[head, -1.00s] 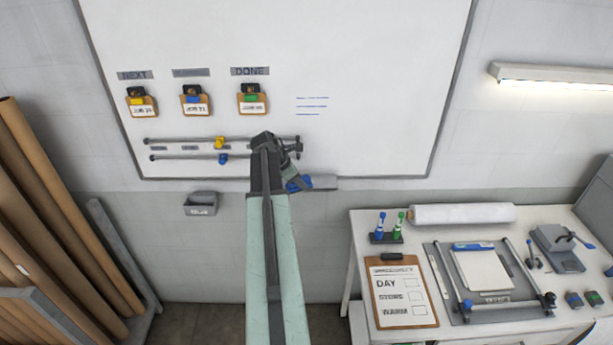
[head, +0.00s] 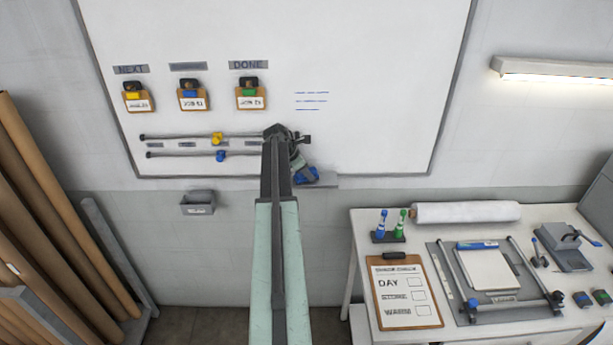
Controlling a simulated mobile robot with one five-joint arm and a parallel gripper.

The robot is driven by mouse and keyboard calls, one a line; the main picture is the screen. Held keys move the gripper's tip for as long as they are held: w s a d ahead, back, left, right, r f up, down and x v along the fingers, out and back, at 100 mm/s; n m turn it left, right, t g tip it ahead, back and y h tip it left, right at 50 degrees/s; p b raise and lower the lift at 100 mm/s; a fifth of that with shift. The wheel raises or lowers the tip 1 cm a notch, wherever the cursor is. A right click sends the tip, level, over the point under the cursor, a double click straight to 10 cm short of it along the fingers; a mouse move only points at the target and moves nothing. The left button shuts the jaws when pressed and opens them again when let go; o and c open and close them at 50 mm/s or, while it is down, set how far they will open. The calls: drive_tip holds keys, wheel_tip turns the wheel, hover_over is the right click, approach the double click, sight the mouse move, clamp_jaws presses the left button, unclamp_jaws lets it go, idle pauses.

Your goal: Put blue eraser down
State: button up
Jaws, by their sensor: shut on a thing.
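The blue eraser (head: 306,176) is at the end of my arm, at the lower edge of the whiteboard (head: 370,80). My gripper (head: 299,168) is shut on it, partly hidden behind my own arm. The eraser is tilted and sits at the left end of the grey ledge (head: 325,181) under the board. I cannot tell whether it touches the ledge.
Two rails with a yellow slider (head: 217,139) and a blue slider (head: 221,156) run left of my arm. A small grey wall bin (head: 198,203) hangs below the board. A white table (head: 357,231) with a clipboard (head: 404,291) and markers stands at right. Brown rolls (head: 50,210) lean at left.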

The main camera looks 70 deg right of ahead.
drive_tip(key=o, duration=0.9)
drive_tip(key=shift+r, duration=0.25)
drive_tip(key=p+v, duration=1)
drive_tip(key=v, duration=0.1)
drive_tip(key=shift+w+a+r, duration=0.1)
drive_tip(key=shift+a+r, duration=0.1)
drive_tip(key=shift+r, duration=0.1)
